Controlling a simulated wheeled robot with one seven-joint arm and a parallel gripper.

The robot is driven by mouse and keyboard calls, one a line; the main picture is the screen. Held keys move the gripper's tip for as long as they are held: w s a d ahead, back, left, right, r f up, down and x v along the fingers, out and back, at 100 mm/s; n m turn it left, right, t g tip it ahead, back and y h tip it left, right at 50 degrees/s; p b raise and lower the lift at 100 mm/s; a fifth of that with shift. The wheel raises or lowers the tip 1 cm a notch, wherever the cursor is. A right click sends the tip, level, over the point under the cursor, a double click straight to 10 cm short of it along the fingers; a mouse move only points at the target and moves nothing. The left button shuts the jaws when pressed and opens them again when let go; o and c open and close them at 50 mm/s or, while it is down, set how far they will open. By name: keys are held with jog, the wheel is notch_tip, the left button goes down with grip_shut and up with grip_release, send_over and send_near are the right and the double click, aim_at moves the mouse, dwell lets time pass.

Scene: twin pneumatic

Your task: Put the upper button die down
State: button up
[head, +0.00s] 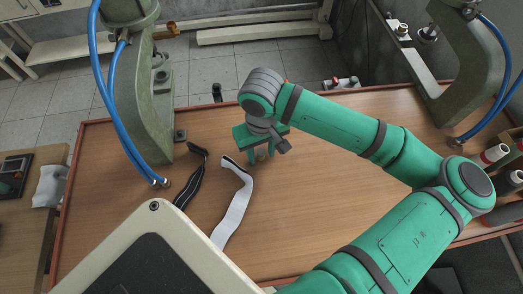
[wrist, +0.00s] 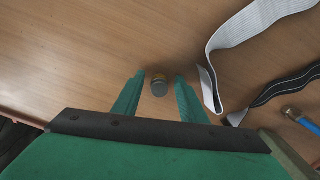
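My gripper (head: 261,155) is low over the wooden table, pointing down. In the wrist view its two green fingers (wrist: 160,88) are apart. A small round die (wrist: 159,86), dark grey with a brassy band, sits between the fingertips, with a gap showing on each side. It appears to stand on the table top. I take it to be the upper button die. In the head view the die is hidden by my gripper or too small to make out.
A white strap (head: 235,205) and a dark strap (head: 190,180) lie left of my gripper. A green press frame with blue hoses (head: 155,95) stands at the left, another (head: 470,60) at the right. Thread spools (head: 495,153) stand at the right edge. The table (head: 310,200) is otherwise largely clear.

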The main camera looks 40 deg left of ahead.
aim_at(262, 153)
jog(key=shift+w+r, duration=0.1)
notch_tip(262, 153, up, 12)
jog(key=shift+f, duration=0.25)
jog(key=shift+o, duration=0.3)
jog(key=shift+r, duration=0.2)
notch_tip(262, 153, down, 7)
jog(key=n, duration=0.5)
jog(key=shift+d+f+n, duration=0.1)
jog(key=shift+f+n, duration=0.05)
jog(key=shift+n, duration=0.25)
jog(key=shift+f, duration=2.4)
grip_shut()
